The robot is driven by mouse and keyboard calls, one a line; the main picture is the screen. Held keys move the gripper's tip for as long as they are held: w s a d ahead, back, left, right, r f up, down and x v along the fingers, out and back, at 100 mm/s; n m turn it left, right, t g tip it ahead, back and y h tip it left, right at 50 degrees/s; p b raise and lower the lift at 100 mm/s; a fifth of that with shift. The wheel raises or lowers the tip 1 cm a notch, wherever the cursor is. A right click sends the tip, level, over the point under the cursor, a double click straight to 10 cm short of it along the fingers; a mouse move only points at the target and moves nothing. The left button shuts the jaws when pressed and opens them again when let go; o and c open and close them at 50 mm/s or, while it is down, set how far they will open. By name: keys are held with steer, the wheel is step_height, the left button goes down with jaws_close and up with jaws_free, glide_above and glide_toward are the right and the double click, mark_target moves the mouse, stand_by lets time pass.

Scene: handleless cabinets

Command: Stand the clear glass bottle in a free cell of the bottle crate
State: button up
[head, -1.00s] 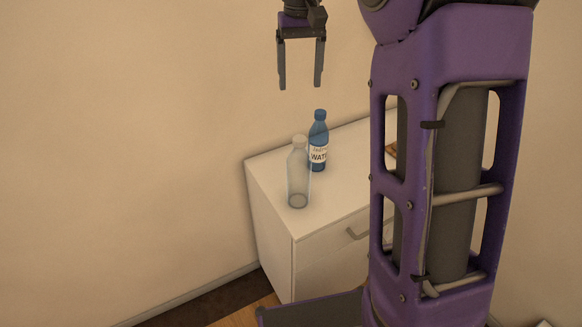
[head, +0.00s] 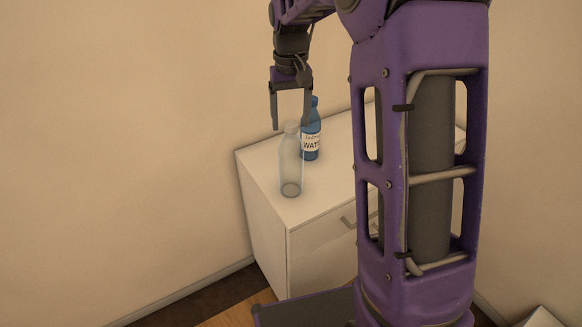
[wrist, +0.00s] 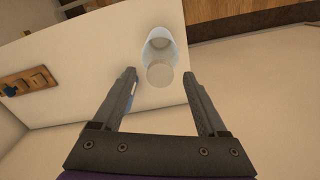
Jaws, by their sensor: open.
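The clear glass bottle (head: 291,165) stands upright on the white cabinet top, near its front left. In the wrist view the clear bottle (wrist: 161,48) is seen from above, just beyond the fingertips and roughly between them. My gripper (head: 290,125) is open and empty, with its fingers pointing down at about the height of the bottle's top. In the wrist view my gripper (wrist: 159,76) has its fingers spread apart. I cannot make out a bottle crate in either view.
A blue water bottle (head: 311,144) stands close behind the clear one, partly hidden by a finger. A small wooden piece with a blue part (wrist: 30,80) lies on the white cabinet top (wrist: 75,50). A wall (head: 120,120) rises beside the cabinet.

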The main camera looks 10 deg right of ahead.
step_height(320, 180, down, 2)
steer(key=shift+f, duration=0.25)
jaws_close()
stand_by(1.2)
